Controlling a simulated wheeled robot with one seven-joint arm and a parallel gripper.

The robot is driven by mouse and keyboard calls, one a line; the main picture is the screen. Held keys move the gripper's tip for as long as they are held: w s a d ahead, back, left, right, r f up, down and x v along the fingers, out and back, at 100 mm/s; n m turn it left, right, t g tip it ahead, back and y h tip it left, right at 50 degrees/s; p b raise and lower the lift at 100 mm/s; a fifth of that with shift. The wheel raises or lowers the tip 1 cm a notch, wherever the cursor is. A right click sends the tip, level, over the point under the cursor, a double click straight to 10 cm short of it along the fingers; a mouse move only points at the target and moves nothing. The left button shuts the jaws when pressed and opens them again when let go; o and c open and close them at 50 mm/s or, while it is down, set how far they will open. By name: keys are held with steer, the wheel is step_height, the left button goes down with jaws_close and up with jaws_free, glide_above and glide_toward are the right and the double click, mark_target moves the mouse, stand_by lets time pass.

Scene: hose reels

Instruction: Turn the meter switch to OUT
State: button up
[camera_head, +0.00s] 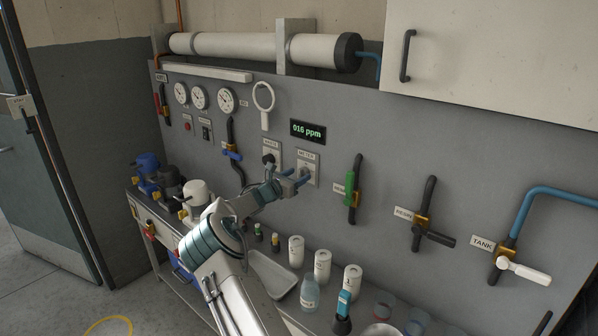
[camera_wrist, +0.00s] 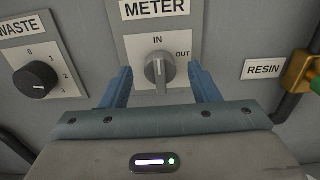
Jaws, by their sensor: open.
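The meter switch (camera_wrist: 158,70) is a grey rotary knob on a light plate labelled METER, with IN above it and OUT to its upper right. Its pointer stands upright, toward IN. My gripper (camera_wrist: 160,84) is open, with one blue finger on each side of the knob and visible gaps between fingers and knob. In the head view my gripper (camera_head: 294,184) is at the panel, in front of the meter plate (camera_head: 308,160), and partly hides the switch. The display (camera_head: 308,131) above it reads 016 ppm.
The WASTE dial (camera_wrist: 36,80) is left of the meter switch. The RESIN label (camera_wrist: 263,69) and a brass valve (camera_wrist: 301,72) are to its right. White canisters (camera_head: 322,265) and a bottle (camera_head: 310,294) stand on the bench below my arm.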

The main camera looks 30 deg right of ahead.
steer(key=shift+x, duration=0.8)
steer(key=c, duration=1)
steer(key=shift+o, duration=0.3)
